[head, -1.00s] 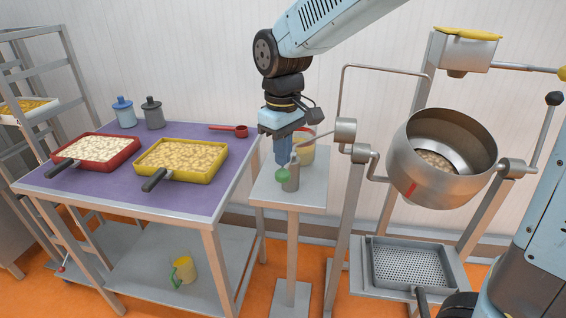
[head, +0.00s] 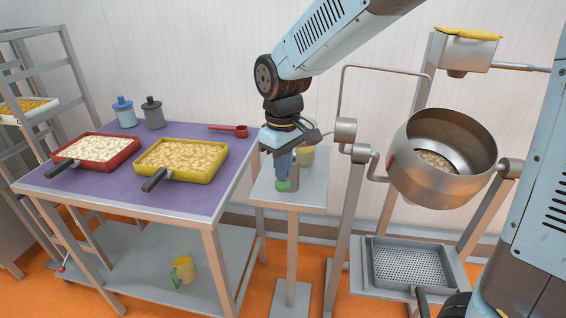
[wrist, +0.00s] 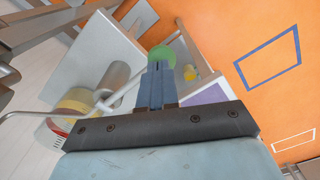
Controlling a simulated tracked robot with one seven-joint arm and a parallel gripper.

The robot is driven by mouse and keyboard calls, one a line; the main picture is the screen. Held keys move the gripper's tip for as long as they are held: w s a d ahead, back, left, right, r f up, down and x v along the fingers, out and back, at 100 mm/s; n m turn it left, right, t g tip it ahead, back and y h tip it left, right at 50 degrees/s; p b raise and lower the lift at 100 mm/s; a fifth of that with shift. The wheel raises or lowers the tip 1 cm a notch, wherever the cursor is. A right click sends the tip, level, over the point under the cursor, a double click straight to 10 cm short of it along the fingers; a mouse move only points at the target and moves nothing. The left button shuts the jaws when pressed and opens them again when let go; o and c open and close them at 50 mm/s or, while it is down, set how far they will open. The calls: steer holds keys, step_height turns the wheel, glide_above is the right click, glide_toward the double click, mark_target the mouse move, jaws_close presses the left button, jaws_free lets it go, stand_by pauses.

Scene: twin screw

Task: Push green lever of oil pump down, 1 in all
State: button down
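The oil pump (head: 294,178) is a small grey cylinder on a narrow grey stand. Its green lever end (head: 283,186) is a round knob low at the pump's front left, near the stand's top. My gripper (head: 284,176) points down with its blue fingers together and nothing seen between them. The fingertips are right above the green knob and seem to touch it. In the wrist view the green knob (wrist: 162,55) shows just beyond the fingertips (wrist: 158,66), partly covered by them. The pump body (wrist: 115,78) is left of the fingers there.
A yellowish container (head: 306,155) stands behind the pump on the stand (head: 312,192). A purple-topped table (head: 110,198) with a red tray (head: 108,165) and a yellow tray (head: 205,178) is at left. A steel bowl (head: 410,180) hangs in a frame at right.

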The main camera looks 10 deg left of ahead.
steer(key=shift+f, duration=1.2)
step_height(320, 180, up, 10)
stand_by(0.7)
stand_by(0.3)
steer(key=s+d+r+m+t+y, duration=0.1)
steer(key=d+r+m, duration=0.15)
steer(key=d, duration=0.65)
steer(key=s+d+r+m+t, duration=0.1)
steer(key=d+r+m+t, duration=0.15)
steer(key=d, duration=0.65)
steer(key=s+d+m+t+h, duration=0.1)
steer(key=s+d+m+t, duration=0.1)
steer(key=s+d+m, duration=0.4)
steer(key=s+d, duration=0.3)
steer(key=d, duration=0.2)
steer(key=shift+d+f, duration=0.3)
steer(key=shift+f, duration=0.05)
